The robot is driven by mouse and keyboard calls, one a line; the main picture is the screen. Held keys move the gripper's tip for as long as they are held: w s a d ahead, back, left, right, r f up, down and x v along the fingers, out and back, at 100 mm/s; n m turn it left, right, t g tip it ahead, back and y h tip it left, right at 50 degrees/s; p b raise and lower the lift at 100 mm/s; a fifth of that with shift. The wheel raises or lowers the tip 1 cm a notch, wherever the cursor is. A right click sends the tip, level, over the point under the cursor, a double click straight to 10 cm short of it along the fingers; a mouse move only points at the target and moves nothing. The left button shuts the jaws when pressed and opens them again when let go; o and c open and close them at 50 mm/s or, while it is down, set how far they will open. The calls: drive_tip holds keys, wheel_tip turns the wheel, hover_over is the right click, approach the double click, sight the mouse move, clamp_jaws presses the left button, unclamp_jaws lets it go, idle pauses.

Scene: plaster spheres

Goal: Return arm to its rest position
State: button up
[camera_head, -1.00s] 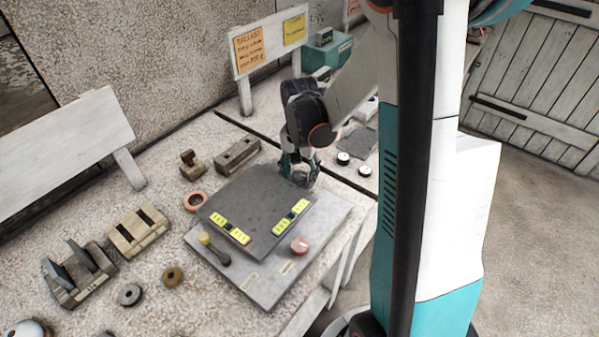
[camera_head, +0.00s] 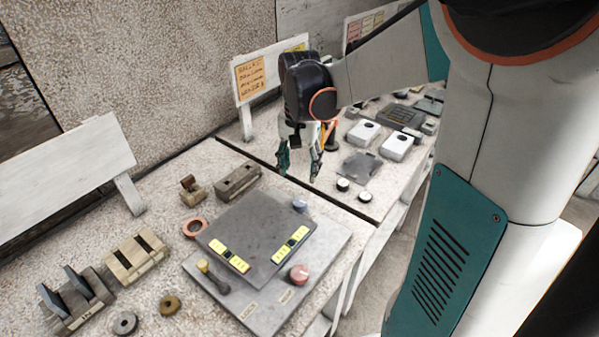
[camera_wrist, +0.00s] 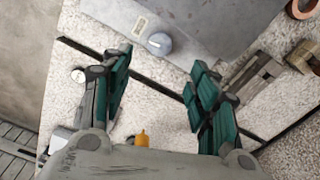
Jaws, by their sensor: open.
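My gripper (camera_head: 300,160) hangs above the table behind the dark panel (camera_head: 250,222), pointing down. Its teal fingers are spread apart with nothing between them. In the wrist view the open fingers (camera_wrist: 160,95) frame speckled tabletop and a dark seam. A grey-blue knob (camera_head: 300,204) stands at the panel's far right corner, clear of my gripper; it also shows in the wrist view (camera_wrist: 159,43). My arm reaches in from the right.
Slotted blocks (camera_head: 136,257) stand at left. White sign boards (camera_head: 258,76) rise behind. White boxes (camera_head: 364,132) stand on the table beyond the seam.

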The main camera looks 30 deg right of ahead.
idle(0.5)
drive_tip(key=s+a+r+n+t, duration=0.3)
drive_tip(key=a+r, duration=0.3)
drive_tip(key=a, duration=0.3)
drive_tip(key=s+a+n+t, duration=0.4)
drive_tip(key=s+n, duration=0.3)
drive_tip(key=s, duration=0.3)
drive_tip(key=shift+s+a+f, duration=0.1)
idle(0.9)
